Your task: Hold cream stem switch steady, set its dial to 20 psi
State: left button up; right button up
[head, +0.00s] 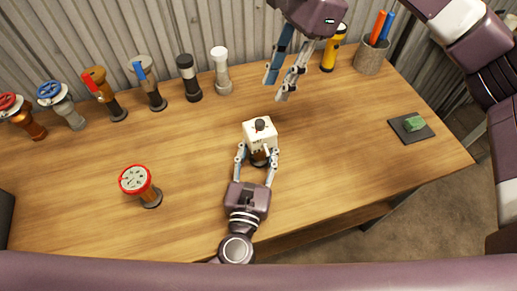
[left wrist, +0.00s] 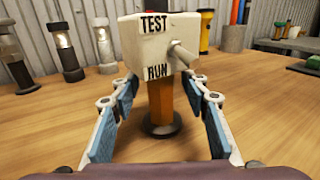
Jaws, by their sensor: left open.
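The cream stem switch (head: 259,134) stands upright at mid-table, with a dark round knob on top. In the left wrist view its cream head (left wrist: 155,45) reads TEST above RUN and has a cream lever at its right. Its orange-brown stem (left wrist: 160,103) stands on a dark round base. My left gripper (head: 258,156) is open, its fingers either side of the stem, with visible gaps in the wrist view. My right gripper (head: 275,90) is open and empty, above and behind the switch. Any dial marks on top are too small to read.
A red-rimmed white gauge (head: 135,180) on an orange stem stands at the front left. Several valves and stems line the back, including a white-topped one (head: 221,70). A pen cup (head: 371,57), a yellow torch (head: 333,48) and a dark pad (head: 427,129) with a green block are right.

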aim_at(260, 122)
pick_arm(q)
jog(key=shift+c, duration=0.6)
grip_shut()
pick_arm(e)
jog(key=shift+o, duration=0.8)
pick_arm(q)
jog(key=shift+a, duration=0.1)
pick_arm(e)
jog(key=s+a+r+m+t+h, duration=0.2)
jog(key=a+r+h, duration=0.1)
jog(key=a+h, duration=0.1)
notch_tip(260, 122, down, 12)
jog(key=shift+w+d+f, duration=0.1)
jog(key=shift+d, duration=0.05)
